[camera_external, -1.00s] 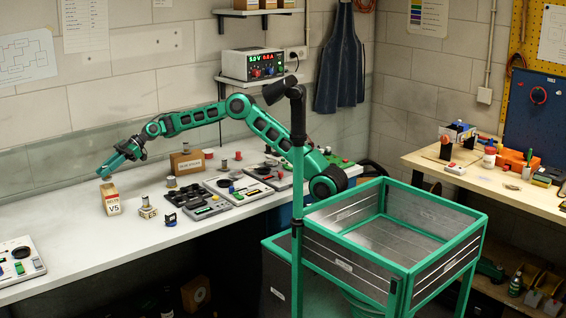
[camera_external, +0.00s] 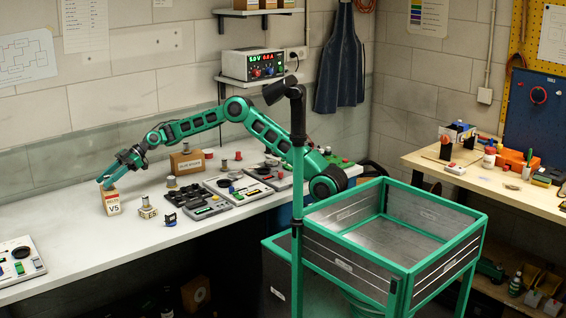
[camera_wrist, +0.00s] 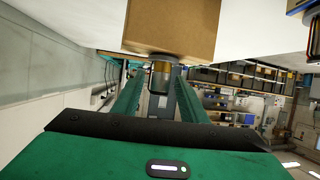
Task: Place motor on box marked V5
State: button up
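The box marked V5 (camera_external: 113,206) stands upright on the white bench, toward its left, with a red and white label. My gripper (camera_external: 105,184) is right at its top in the external view. In the wrist view, the box's brown side (camera_wrist: 172,28) fills the top. A small gold and dark cylinder, the motor (camera_wrist: 160,76), is next to the box face between my two green fingers (camera_wrist: 160,88). Whether the fingers press on it or stand slightly apart from it is unclear. The motor cannot be made out in the external view.
A cardboard box (camera_external: 187,163), spools and several component trays (camera_external: 208,203) are farther right. A panel (camera_external: 20,262) lies at the front left.

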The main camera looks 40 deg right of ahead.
jog(key=v, duration=1.2)
jog(key=shift+d+r, duration=0.1)
